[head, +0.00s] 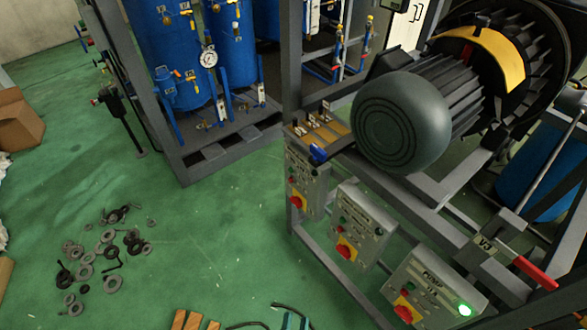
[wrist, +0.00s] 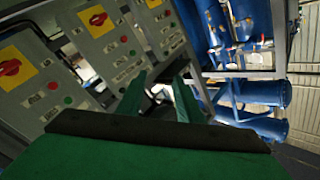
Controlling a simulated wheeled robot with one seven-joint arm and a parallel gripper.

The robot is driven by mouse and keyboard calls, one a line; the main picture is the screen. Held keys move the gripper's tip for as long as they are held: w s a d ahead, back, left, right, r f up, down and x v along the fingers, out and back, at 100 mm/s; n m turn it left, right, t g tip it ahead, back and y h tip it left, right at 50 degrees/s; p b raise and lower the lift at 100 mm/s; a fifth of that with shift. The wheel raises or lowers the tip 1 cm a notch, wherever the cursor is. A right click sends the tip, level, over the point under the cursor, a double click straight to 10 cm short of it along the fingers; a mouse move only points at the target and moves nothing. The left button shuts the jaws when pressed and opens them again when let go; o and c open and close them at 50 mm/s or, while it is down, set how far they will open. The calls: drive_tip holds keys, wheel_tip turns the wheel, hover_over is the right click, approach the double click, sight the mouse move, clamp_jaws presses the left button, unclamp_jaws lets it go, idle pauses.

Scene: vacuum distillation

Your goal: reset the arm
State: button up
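My gripper (wrist: 160,85) shows in the wrist view, with a green body and two dark green fingers. The fingers stand apart with a clear gap and nothing held between them. Grey control boxes with red and yellow knobs (wrist: 97,19) lie beyond it on the left, and it looks apart from them. In the head view, two small teal tips (head: 291,321) show at the bottom edge; they may be my gripper's fingers, but most is cut off. The arm itself is not clearly seen.
A frame carries control boxes (head: 359,225), a large motor (head: 400,122) and a red-handled valve (head: 535,272) on the right. Blue tanks (head: 165,50) stand in a grey frame behind.

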drive_tip(key=s+r+n+g+y, duration=0.3)
drive_tip(key=s+r+n, duration=0.4)
drive_tip(key=s+n, duration=0.1)
drive_tip(key=shift+a+r+n, duration=0.25)
drive_tip(key=shift+r+n, duration=0.15)
drive_tip(key=shift+n, duration=0.2)
idle(0.5)
drive_tip(key=shift+s, duration=0.15)
idle(0.4)
